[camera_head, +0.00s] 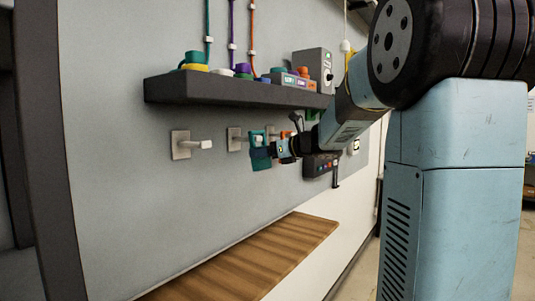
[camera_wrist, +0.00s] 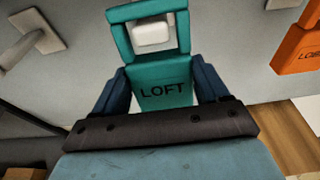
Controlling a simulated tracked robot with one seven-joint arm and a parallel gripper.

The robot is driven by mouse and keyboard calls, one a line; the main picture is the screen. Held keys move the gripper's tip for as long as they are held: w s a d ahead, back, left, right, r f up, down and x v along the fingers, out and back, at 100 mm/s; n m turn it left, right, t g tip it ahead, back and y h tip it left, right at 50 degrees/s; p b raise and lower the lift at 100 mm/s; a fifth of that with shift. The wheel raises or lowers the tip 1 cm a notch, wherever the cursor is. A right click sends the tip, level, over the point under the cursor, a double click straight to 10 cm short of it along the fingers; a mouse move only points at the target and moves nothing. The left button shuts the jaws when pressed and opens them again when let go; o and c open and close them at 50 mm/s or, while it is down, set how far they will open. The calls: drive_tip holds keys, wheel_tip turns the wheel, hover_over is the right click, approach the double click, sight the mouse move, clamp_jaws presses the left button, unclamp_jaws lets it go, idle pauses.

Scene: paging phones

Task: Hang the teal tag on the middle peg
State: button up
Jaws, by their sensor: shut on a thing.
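The teal tag (camera_wrist: 165,92), marked LOFT, is upright in my gripper (camera_wrist: 160,100), whose dark blue fingers are shut on its lower part from both sides. In the head view the tag (camera_head: 260,158) and my gripper (camera_head: 284,149) are at the wall, under the shelf. The middle peg (camera_wrist: 153,34) shows its pale end inside the tag's open frame. In the head view the middle peg's plate (camera_head: 234,139) is just left of the tag. How far the peg passes through the frame is unclear. The left peg (camera_head: 194,144) is bare.
An orange tag (camera_wrist: 299,50) hangs to the right, near the teal tag. A dark shelf (camera_head: 235,91) with cups and small devices runs above the pegs. A wooden ledge (camera_head: 250,262) is below.

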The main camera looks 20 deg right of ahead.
drive_tip(key=shift+w+a+f, duration=0.1)
drive_tip(key=shift+w+a, duration=0.3)
drive_tip(key=shift+w, duration=0.15)
drive_tip(key=shift+w+a+f, duration=0.25)
drive_tip(key=shift+w+f, duration=0.1)
drive_tip(key=shift+f, duration=0.1)
drive_tip(key=o, duration=1.1)
drive_tip(key=shift+o, duration=0.2)
